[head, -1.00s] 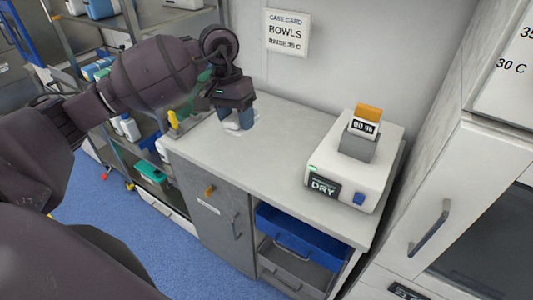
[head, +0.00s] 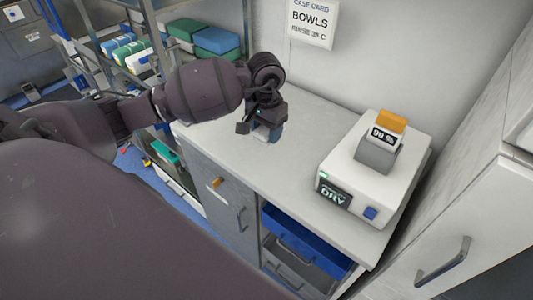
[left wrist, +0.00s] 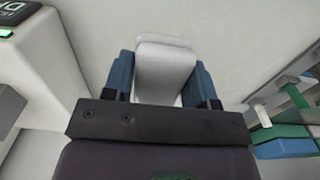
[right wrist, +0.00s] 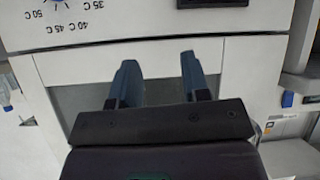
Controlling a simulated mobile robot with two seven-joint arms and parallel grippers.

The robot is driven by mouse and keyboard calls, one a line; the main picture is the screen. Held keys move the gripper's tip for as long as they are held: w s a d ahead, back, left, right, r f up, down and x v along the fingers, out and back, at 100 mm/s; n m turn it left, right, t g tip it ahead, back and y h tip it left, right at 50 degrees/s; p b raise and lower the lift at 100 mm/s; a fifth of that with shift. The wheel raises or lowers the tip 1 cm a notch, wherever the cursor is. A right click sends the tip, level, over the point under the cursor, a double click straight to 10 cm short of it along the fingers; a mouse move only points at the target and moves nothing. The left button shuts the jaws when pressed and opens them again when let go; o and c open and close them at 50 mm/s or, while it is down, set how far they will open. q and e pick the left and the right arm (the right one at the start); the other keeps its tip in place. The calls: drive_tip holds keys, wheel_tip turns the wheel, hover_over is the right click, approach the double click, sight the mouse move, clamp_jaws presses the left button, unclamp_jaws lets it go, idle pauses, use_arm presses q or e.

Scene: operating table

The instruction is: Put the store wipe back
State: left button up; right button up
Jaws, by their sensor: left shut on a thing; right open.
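My left gripper (head: 266,136) is shut on a white, round-edged thing (left wrist: 165,65), which looks to be the store wipe. In the left wrist view it sits between the two blue fingers and sticks out past their tips. In the head view the gripper is over the back left part of the counter (head: 300,140), and mostly hides the wipe. I cannot tell whether the wipe touches the counter. My right gripper (right wrist: 157,82) is open and empty, facing a white cabinet front with a grey panel.
A white DRY device (head: 345,190) reading 90 % stands on the right of the counter. A metal shelf rack with green and blue packs (head: 215,38) is at the back left. A blue drawer (head: 300,240) stands below the counter. A BOWLS card (head: 313,22) hangs on the wall.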

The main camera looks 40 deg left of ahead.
use_arm(q)
hover_over(266, 163)
wheel_tip(266, 163, down, 6)
drive_tip(key=shift+r, duration=0.15)
wheel_tip(266, 163, down, 3)
drive_tip(key=shift+f+p, duration=0.1)
drive_tip(key=shift+p, duration=0.3)
drive_tip(key=shift+f, duration=0.65)
drive_tip(key=o, duration=0.8)
drive_tip(key=shift+o, duration=0.2)
use_arm(e)
drive_tip(key=shift+w+r, duration=0.15)
drive_tip(key=shift+r, duration=0.25)
drive_tip(key=shift+r, duration=0.1)
